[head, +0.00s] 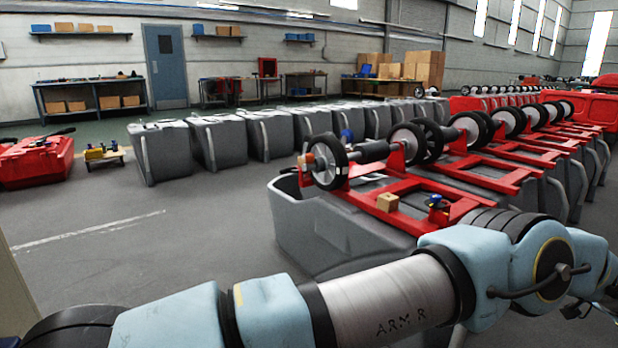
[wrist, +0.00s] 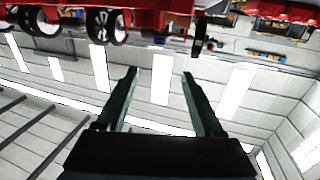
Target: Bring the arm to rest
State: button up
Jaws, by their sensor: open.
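My gripper (wrist: 160,75) shows in the wrist view with its two dark green fingers wide apart. It is open and nothing is between the fingers. In the head view my arm stretches across the lower part of the picture, from the lower left to the right edge. The gripper's fingers cannot be made out in the head view. The nearest grey tank (head: 330,235) stands just beyond my arm, with a red frame (head: 455,190) and black wheels on top. I cannot tell whether the arm touches it.
A small cardboard box (head: 388,202) and a blue-and-black part (head: 437,203) sit on the red frame. A row of grey tanks (head: 165,152) stands behind. A red tank (head: 38,162) and a small wooden trolley (head: 103,155) are at left. The floor at left (head: 110,235) is clear.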

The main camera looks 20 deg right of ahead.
jog(key=w+r+m+h, duration=0.2)
jog(key=w+r+h, duration=0.3)
jog(key=w, duration=0.6)
jog(key=w+r+m+h, duration=0.1)
jog(key=w+r+h, duration=0.1)
jog(key=w+r, duration=0.65)
jog(key=w+a+m+g+h, duration=0.2)
jog(key=w+a+m+g, duration=0.15)
jog(key=w+a, duration=1.05)
jog(key=s+a+f+n+g+y, duration=0.1)
jog(key=s+a+f+g+y, duration=0.15)
jog(key=a, duration=1.25)
jog(key=s+a+f+g+y, duration=0.1)
jog(key=a+f+g, duration=0.3)
jog(key=a, duration=1)
jog(key=s+a+f+n+g+y, duration=0.2)
jog(key=s+a+f+g, duration=0.1)
jog(key=s+a, duration=0.8)
jog(key=s+a+f+n+g+y, duration=0.1)
jog(key=s+a+f+g+y, duration=0.15)
jog(key=s+a, duration=0.85)
notch_tip(320, 180, up, 36)
jog(key=w+a+p, duration=0.1)
jog(key=p, duration=3.5)
jog(key=shift+w+a+g+h, duration=0.35)
jog(key=shift+g+h, duration=0.05)
jog(key=shift+g, duration=0.05)
